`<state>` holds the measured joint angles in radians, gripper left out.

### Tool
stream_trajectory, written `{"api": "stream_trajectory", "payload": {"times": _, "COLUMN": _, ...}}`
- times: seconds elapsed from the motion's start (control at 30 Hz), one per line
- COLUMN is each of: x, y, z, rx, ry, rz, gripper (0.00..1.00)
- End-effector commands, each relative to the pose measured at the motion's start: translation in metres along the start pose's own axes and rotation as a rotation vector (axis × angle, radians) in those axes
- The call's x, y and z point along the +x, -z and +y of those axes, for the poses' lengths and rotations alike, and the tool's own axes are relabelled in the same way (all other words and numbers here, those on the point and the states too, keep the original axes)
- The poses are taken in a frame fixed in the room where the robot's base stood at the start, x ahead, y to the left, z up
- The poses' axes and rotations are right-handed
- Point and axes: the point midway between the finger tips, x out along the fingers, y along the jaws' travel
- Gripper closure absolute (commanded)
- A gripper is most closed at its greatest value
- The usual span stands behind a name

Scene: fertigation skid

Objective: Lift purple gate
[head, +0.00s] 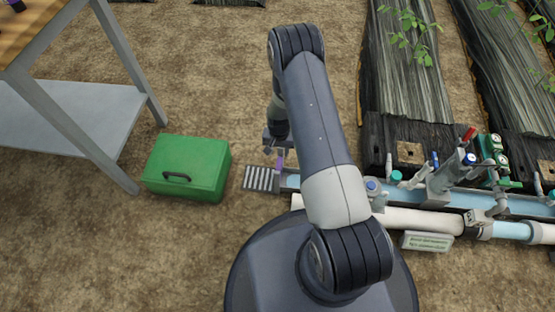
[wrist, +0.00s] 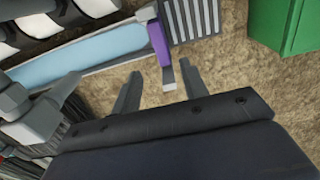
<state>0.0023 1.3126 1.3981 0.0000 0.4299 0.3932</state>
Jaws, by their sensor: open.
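The purple gate (wrist: 159,44) stands across the end of a water channel in the wrist view, upright between the blue water and a slatted grate. In the head view the purple gate (head: 280,163) shows as a small patch just below my gripper (head: 275,147). In the wrist view my gripper (wrist: 159,70) is open, with its two fingers apart and nothing held between them. The gate's lower end appears between the fingertips in the picture, a little beyond them. I cannot tell whether either finger touches it. My arm hides part of the channel in the head view.
The grate (head: 262,179) lies left of the channel, and a green box (head: 187,167) stands further left on bare soil. A grey-legged table (head: 85,110) is at the upper left. White pipes (head: 425,220), valves and a second small stand of fittings (head: 462,165) crowd the right.

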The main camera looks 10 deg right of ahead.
Motion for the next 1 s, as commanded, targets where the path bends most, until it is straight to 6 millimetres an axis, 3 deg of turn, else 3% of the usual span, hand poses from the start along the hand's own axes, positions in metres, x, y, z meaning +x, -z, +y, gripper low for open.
{"api": "stream_trajectory", "payload": {"times": 0.3, "x": 0.062, "y": -0.001, "z": 0.001, "rx": -0.002, "ry": -0.001, "rz": -0.002, "gripper": 0.58}}
{"api": "stream_trajectory", "payload": {"times": 0.5, "x": 0.090, "y": 0.000, "z": 0.001, "rx": -0.002, "ry": -0.001, "rz": -0.002, "gripper": 0.58}}
{"api": "stream_trajectory", "payload": {"times": 0.93, "x": 0.099, "y": 0.000, "z": 0.001, "rx": -0.003, "ry": 0.000, "rz": -0.001, "gripper": 0.58}}
{"api": "stream_trajectory", "payload": {"times": 1.0, "x": 0.099, "y": 0.000, "z": 0.001, "rx": -0.003, "ry": 0.000, "rz": -0.001, "gripper": 0.62}}
